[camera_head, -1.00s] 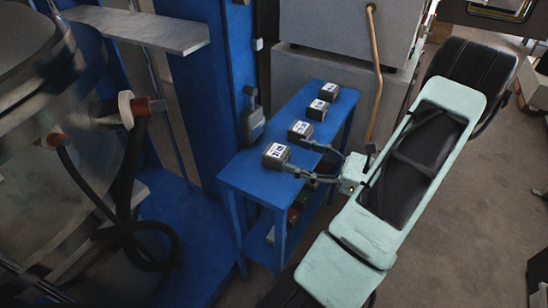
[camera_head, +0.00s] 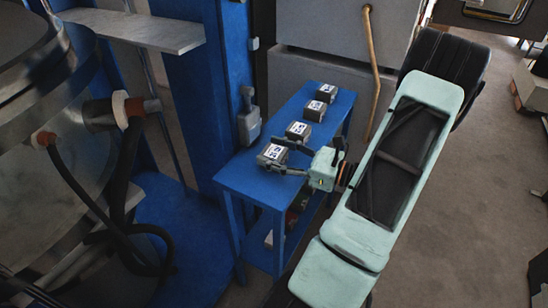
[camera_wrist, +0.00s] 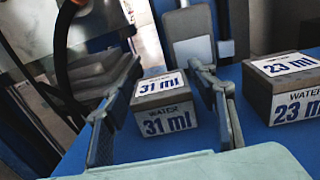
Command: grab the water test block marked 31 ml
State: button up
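The 31 ml block (camera_head: 272,154) is a small grey block with white labels, the nearest in a row on the blue table (camera_head: 240,180). In the wrist view the 31 ml block (camera_wrist: 163,118) sits in the middle, with its number readable on top and front. My gripper (camera_head: 276,157) is open, with one finger on either side of this block. In the wrist view my gripper (camera_wrist: 165,72) has its left finger close to the block's left side and its right finger by the right side. I cannot tell whether either finger touches it.
The 23 ml block (camera_wrist: 290,95) stands just right of my right finger in the wrist view; in the head view it is behind the 31 ml block (camera_head: 298,130). Two more blocks (camera_head: 316,110) (camera_head: 326,92) stand farther back. A blue column (camera_head: 190,100) rises beside the table.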

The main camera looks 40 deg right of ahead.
jog(key=c, duration=1.2)
jog(key=shift+o, duration=0.2)
jog(key=shift+r, duration=0.1)
